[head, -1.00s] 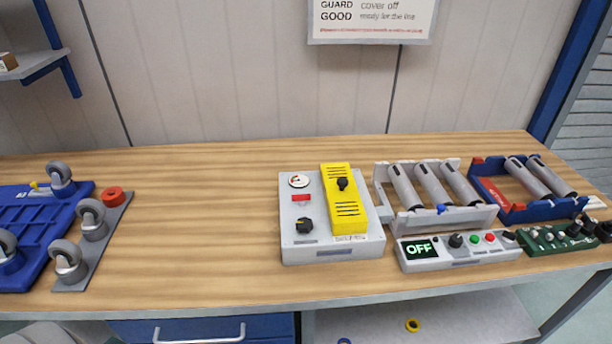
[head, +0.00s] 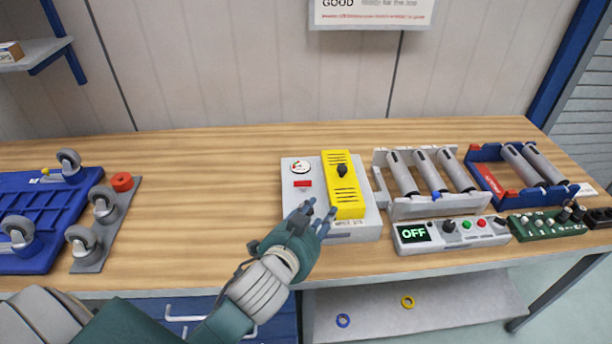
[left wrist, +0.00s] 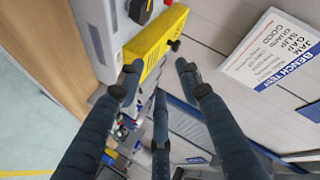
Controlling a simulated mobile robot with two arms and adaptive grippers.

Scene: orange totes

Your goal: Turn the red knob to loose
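A red round knob (head: 122,181) sits at the back end of a grey plate (head: 92,262) with casters, at the left of the bench. Any marking on it is too small to read. My left gripper (head: 318,213) is far to its right, over the front of a grey control box (head: 292,228) with a yellow cover (head: 347,205). Its fingers are spread and empty, also in the left wrist view (left wrist: 158,82). It hides the box's black dial in the head view. My right gripper is not in view.
A blue caster base (head: 60,215) lies at the far left. Right of the box are a grey roller frame (head: 440,207), a blue roller frame (head: 510,203), a panel reading OFF (head: 450,243) and a green board (head: 545,228). The bench (head: 210,190) between plate and box is clear.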

